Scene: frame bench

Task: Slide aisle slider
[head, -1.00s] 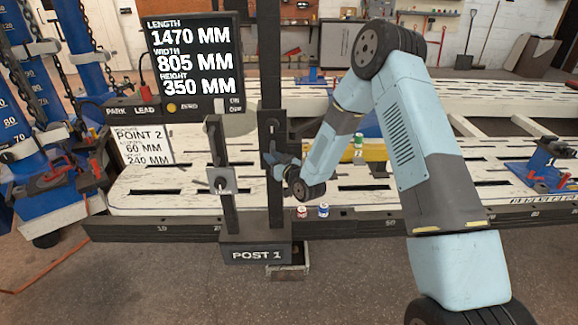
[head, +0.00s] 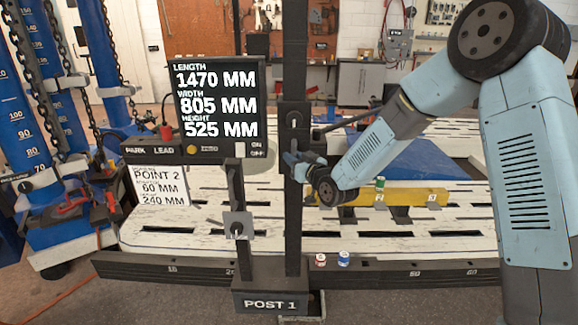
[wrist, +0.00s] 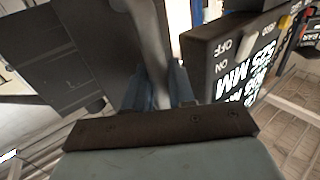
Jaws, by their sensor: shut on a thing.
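A dark slider (head: 295,118) sits on the tall black upright (head: 295,215) of the Post 1 stand in the head view. No aisle label is legible on it. My gripper (head: 298,160) is at the slider's lower part, reaching in from the right. In the wrist view my gripper (wrist: 154,92) has its blue fingers either side of a grey bar-like handle (wrist: 150,45) and is shut on it. The exact contact is partly hidden. A display (head: 218,105) reads length 1470 mm, width 805 mm, height 525 mm; it also shows in the wrist view (wrist: 235,60).
A shorter post with a grey clamp block (head: 238,226) stands left of the upright. A front rail (head: 390,273) runs along the white slotted bench (head: 215,240). Two small cans (head: 344,259) stand right of the post. Blue chain towers (head: 50,110) are at left.

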